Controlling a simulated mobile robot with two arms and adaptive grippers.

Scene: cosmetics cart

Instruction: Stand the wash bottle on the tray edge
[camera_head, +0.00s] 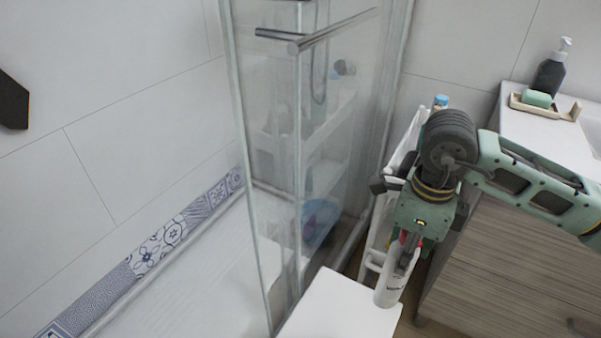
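My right gripper (404,246), on the arm from the right, points down with its fingers around the upper part of a white bottle (390,288) with dark lettering. The bottle hangs slightly tilted, its lower end beside the right edge of a flat white surface (335,308) at the bottom of the view. I cannot tell whether it touches that surface, or whether this is the tray. The narrow white cart (403,148) stands behind my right arm and is largely hidden by it.
A glass shower door (262,190) with a metal handle bar (335,30) stands left of the bottle. At right, a wooden vanity (505,270) has a white top holding a beige soap dish (571,110), green soap (537,98) and a dark pump bottle (549,75). The flat white surface looks bare.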

